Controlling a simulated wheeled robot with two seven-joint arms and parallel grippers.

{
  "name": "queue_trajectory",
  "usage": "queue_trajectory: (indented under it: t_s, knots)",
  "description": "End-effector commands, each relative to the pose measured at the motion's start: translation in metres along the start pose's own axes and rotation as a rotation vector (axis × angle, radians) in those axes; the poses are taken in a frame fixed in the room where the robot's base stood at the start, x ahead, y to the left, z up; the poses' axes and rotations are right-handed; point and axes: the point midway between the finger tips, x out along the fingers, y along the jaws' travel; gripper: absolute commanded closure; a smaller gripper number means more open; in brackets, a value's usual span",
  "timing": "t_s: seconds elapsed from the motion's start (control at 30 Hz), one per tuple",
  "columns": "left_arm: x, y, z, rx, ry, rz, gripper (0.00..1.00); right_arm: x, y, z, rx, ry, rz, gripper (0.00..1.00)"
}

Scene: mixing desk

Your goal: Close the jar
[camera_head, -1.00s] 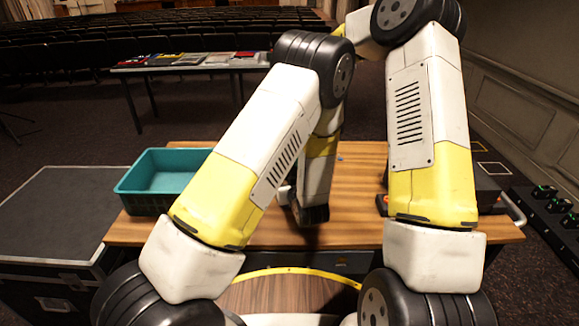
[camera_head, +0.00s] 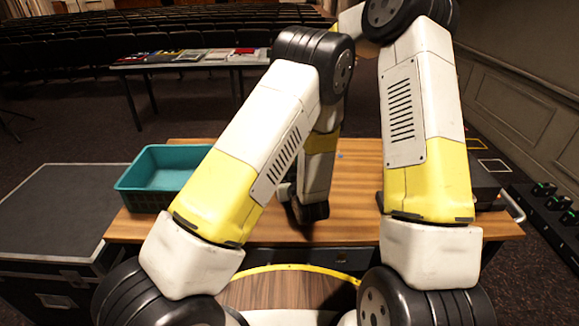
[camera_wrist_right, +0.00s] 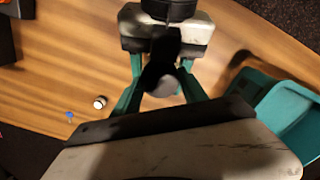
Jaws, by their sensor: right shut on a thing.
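My right gripper (camera_wrist_right: 160,84) shows in the right wrist view with its two teal fingers closed around a dark thing (camera_wrist_right: 160,72). That thing has a round greyish end, and shadow keeps me from telling whether it is the jar or its lid. In the head view the ends of my arms meet low over the middle of the table, largely hidden behind my left arm. A white and black arm part of mine shows at the top of the right wrist view. I cannot make out the left fingers.
The wooden table (camera_head: 355,180) has bare top in the middle. A teal bin (camera_head: 170,168) stands at its left; it also shows in the right wrist view (camera_wrist_right: 290,115). A small white round thing (camera_wrist_right: 99,102) and a blue thing (camera_wrist_right: 69,117) lie on the table.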

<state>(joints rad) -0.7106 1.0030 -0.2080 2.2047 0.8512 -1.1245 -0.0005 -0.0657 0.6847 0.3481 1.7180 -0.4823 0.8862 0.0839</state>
Motion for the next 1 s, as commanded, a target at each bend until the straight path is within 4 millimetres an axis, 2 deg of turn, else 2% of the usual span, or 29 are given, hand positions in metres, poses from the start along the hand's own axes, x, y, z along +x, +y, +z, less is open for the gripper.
queue_trajectory:
  t_s: [0.1, 0.33, 0.37, 0.47, 0.8, 1.0]
  knots:
    - [0.000, 0.000, 0.000, 0.000, 0.001, 0.000, 1.00, -0.001, 0.000, 0.000, 0.083, 0.002, 0.001, 0.86]
    - [0.000, 0.000, 0.000, 0.000, 0.000, -0.001, 1.00, -0.001, 0.000, 0.000, 0.087, 0.002, 0.000, 0.86]
    - [0.000, 0.000, 0.000, 0.000, 0.000, -0.001, 1.00, -0.001, 0.000, 0.000, 0.087, 0.002, 0.000, 0.46]
    - [0.000, 0.000, 0.000, 0.000, 0.000, -0.001, 1.00, -0.001, 0.000, 0.000, 0.086, 0.002, 0.000, 0.28]
    - [0.000, 0.000, 0.000, 0.000, 0.000, -0.001, 1.00, -0.002, 0.000, 0.000, 0.085, 0.002, 0.001, 0.28]
    - [0.000, 0.000, 0.000, 0.000, 0.001, 0.000, 1.00, -0.022, 0.001, -0.001, 0.085, 0.005, 0.002, 0.28]
